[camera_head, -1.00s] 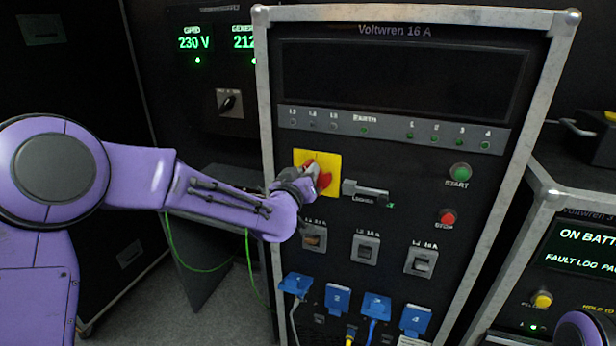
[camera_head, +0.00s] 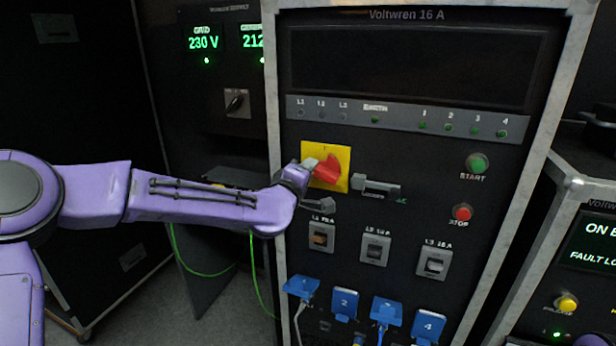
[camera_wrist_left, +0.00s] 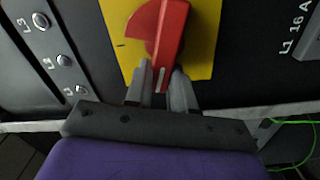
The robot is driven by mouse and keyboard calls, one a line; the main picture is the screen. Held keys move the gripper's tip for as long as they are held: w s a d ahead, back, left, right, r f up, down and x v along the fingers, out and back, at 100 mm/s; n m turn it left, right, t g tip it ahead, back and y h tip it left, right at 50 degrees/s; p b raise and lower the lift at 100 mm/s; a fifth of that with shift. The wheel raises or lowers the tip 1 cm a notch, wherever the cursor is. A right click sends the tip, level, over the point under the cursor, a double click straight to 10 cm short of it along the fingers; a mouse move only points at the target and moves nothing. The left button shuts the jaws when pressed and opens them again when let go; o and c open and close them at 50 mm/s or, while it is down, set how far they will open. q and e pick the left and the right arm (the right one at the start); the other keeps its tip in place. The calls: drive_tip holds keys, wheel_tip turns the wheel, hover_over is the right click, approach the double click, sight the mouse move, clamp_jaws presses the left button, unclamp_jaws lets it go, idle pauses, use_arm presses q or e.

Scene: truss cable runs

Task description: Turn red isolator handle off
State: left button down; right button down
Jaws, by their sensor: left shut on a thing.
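The red isolator handle (camera_head: 326,170) sits on a yellow plate (camera_head: 341,156) at the upper left of the Voltwren 16 A panel. In the left wrist view the red handle (camera_wrist_left: 168,38) has a rounded body and a straight grip with a pale mark at its end. My left gripper (camera_head: 308,164) reaches it from the left. In the left wrist view the fingers of my left gripper (camera_wrist_left: 161,82) stand on either side of the grip's end and are shut on it. The finger tips partly hide that end in the head view. My right gripper is not in view.
A grey latch (camera_head: 376,187) is just right of the yellow plate. Breaker switches (camera_head: 321,237) sit below, above blue sockets (camera_head: 344,303). Green START (camera_head: 476,162) and red STOP (camera_head: 462,212) buttons are at the right. A green cable (camera_head: 200,269) hangs under my left arm.

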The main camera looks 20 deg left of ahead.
use_arm(q)
drive_tip(key=shift+a+f+n+b, duration=0.15)
drive_tip(key=shift+n+b, duration=0.35)
drive_tip(key=shift+n, duration=0.3)
drive_tip(key=shift+d+f+n+b, duration=0.1)
drive_tip(key=shift+n+b, duration=0.35)
drive_tip(key=shift+n, duration=0.35)
drive_tip(key=c, duration=1.1)
unclamp_jaws()
drive_tip(key=shift+o, duration=0.7)
drive_tip(key=shift+w+f, duration=0.1)
drive_tip(key=shift+f, duration=0.05)
drive_tip(key=s+b, duration=0.2)
drive_tip(key=s, duration=0.8)
drive_tip(key=shift+s+a+b, duration=0.2)
drive_tip(key=shift+s+b, duration=0.05)
drive_tip(key=shift+b, duration=0.05)
drive_tip(key=shift+a, duration=0.1)
